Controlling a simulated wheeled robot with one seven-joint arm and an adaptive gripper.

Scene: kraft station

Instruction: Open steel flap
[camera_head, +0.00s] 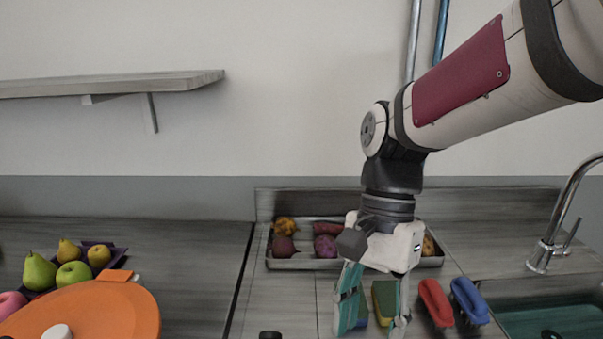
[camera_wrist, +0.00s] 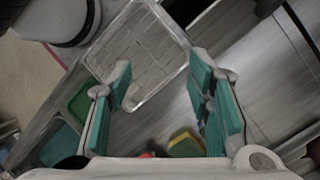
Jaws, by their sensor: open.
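I cannot pick out a steel flap with certainty in either view. My gripper (camera_head: 375,322) points down over the front of the grey counter in the head view, with its teal-padded fingers apart. In the wrist view my gripper (camera_wrist: 165,82) is open, with nothing held between its fingers. A pale, see-through rack or basket with a grid (camera_wrist: 145,50) shows beyond and between the fingers. Grey panel fronts with dark seams (camera_wrist: 268,70) run along the right of that view; a flap among them cannot be told apart.
A green and yellow sponge (camera_head: 384,300) shows between the fingers in the head view. A red brush (camera_head: 435,303) and blue brush (camera_head: 469,300) lie beside the teal sink (camera_head: 555,320) and tap (camera_head: 543,255). A vegetable tray (camera_head: 310,264) stands behind; an orange lid (camera_head: 105,308) is left.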

